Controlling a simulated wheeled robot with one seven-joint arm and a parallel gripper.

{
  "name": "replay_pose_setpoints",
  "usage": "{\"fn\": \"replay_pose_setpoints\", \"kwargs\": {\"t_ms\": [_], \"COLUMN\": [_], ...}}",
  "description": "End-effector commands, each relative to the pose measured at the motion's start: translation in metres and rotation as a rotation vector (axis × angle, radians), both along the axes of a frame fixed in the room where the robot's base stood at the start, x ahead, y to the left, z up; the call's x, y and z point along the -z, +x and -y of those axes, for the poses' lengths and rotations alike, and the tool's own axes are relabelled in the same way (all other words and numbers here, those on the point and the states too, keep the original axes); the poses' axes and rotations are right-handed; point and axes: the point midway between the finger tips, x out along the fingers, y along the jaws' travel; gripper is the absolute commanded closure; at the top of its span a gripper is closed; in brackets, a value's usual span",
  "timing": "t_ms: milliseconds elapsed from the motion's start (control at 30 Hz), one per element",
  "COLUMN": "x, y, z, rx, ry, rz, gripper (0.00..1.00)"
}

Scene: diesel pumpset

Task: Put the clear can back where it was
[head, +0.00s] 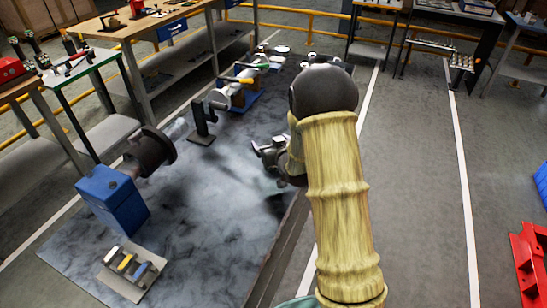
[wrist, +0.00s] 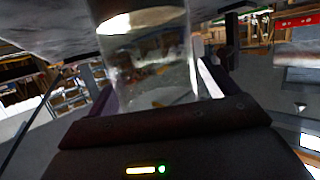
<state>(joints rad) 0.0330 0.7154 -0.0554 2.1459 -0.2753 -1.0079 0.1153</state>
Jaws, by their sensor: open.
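A clear can (wrist: 148,60), a see-through cylinder with a bright highlight at its upper end in the picture, fills the space between the fingers of my gripper (wrist: 158,88) in the wrist view. One finger is on each side of it. The gripper is open around the can; I cannot tell whether either finger touches it. In the head view my padded arm reaches over the grey slab's right edge, and the gripper is mostly hidden behind it. A pale, see-through piece (head: 178,129) shows beside a dark flanged part; I cannot tell if it is a can.
The grey mottled slab (head: 185,220) bears a blue block (head: 113,200), a dark flanged part (head: 150,150), a black stand (head: 203,122) and a small tray (head: 131,270) with coloured pieces. Workbenches stand behind and left. A red crate (head: 530,262) is at right; the floor between is clear.

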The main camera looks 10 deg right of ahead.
Motion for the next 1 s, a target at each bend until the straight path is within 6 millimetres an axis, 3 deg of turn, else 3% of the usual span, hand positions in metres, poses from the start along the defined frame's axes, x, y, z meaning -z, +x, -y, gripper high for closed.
{"fn": "replay_pose_setpoints", "kwargs": {"t_ms": [433,700,767,1000], "x": [0.0000,0.0000,-0.0004,-0.0034], "y": [-0.0005,-0.0006,-0.0004,-0.0003], "z": [0.0000,0.0000,-0.0001,-0.0001], "rx": [0.000,0.000,0.000,0.000], "ry": [0.000,0.000,0.000,0.000], "rz": [0.000,0.000,0.001,0.002], "gripper": [0.14,0.67,0.71,0.71]}}
